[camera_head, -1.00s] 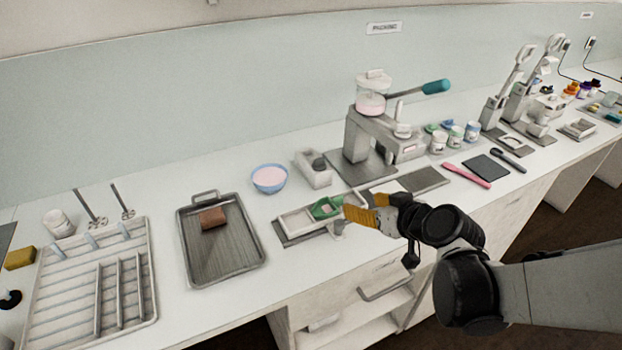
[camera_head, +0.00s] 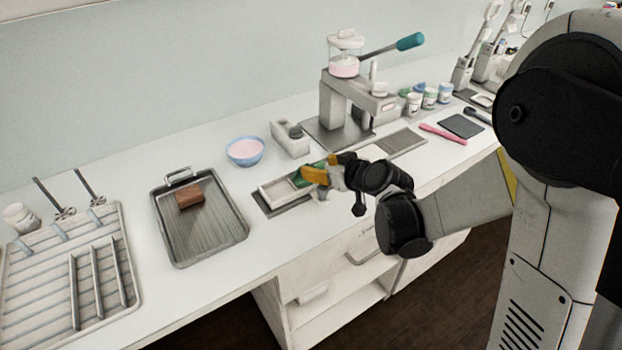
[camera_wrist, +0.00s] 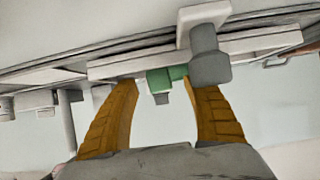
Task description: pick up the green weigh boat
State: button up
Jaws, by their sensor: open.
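The green weigh boat (camera_head: 298,179) is at the right part of a low white holder (camera_head: 272,197) near the bench's front edge. My gripper (camera_head: 316,170) is beside it on the right and partly covers it. In the wrist view, the green weigh boat (camera_wrist: 160,78) shows beyond and between the two yellow fingertips, with a white and grey part in front at its right. My gripper (camera_wrist: 162,86) is open, with nothing between the fingers. Whether a finger touches the boat cannot be told.
A metal tray (camera_head: 230,240) with a brown block (camera_head: 190,196) lies to the left. A blue bowl (camera_head: 245,152) and a white device (camera_head: 290,139) stand behind. A press with a teal handle (camera_head: 410,41) stands behind right. A divided rack (camera_head: 35,295) is far left.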

jog(key=shift+w+a+f, duration=0.2)
jog(key=shift+w, duration=0.05)
jog(key=shift+r, duration=0.1)
jog(key=c, duration=1)
jog(key=shift+c, duration=0.4)
